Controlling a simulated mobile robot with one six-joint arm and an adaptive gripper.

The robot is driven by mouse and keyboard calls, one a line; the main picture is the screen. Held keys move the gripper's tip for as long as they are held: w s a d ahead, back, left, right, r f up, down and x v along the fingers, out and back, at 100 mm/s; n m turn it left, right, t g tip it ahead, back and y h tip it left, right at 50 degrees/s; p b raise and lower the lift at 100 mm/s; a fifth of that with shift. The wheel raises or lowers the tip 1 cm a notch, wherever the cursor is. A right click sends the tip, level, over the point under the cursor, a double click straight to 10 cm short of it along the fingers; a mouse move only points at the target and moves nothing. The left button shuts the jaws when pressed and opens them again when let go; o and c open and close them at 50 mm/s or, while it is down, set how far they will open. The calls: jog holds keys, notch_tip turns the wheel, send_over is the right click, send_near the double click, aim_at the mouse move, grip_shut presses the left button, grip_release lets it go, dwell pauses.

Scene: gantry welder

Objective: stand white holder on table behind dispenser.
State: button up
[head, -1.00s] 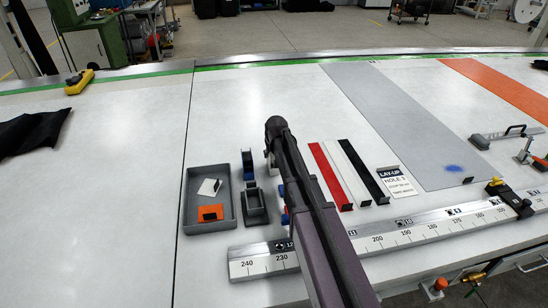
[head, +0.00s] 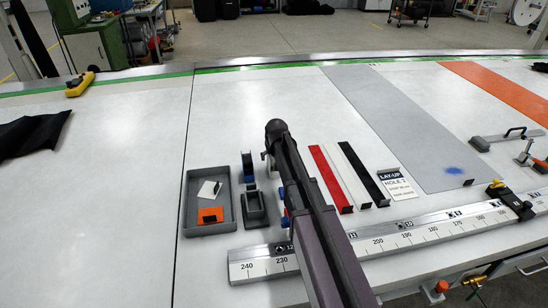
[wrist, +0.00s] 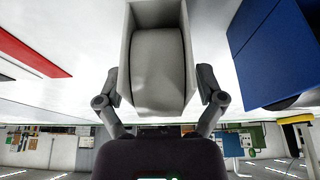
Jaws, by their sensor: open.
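The white holder (wrist: 158,62), a pale box-like piece with a rounded hollow, fills the top middle of the upside-down wrist view. My gripper (wrist: 160,92) is open, with one dark finger on each side of the holder. I cannot tell whether the fingers touch it. A large blue body (wrist: 275,45), perhaps the dispenser, stands close beside it at the right of the wrist view. In the head view my arm hides the holder and most of my gripper.
A grey tray (head: 230,212) with an orange and a white piece is at the left. Red (head: 330,180), white and black strips lie right of my arm, near a label card (head: 396,184). A long metal ruler (head: 390,238) runs along the front.

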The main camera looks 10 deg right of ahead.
jog(key=shift+r, duration=0.2)
jog(key=p+v, duration=1.1)
jog(key=v, duration=0.1)
dwell(0.4)
dwell(0.7)
jog(key=s+f+g, duration=0.1)
jog(key=s+g, duration=0.3)
jog(key=s, duration=2.1)
jog(key=shift+d+f+g, duration=0.2)
jog(key=shift+d+g, duration=0.1)
jog(key=shift+d, duration=0.05)
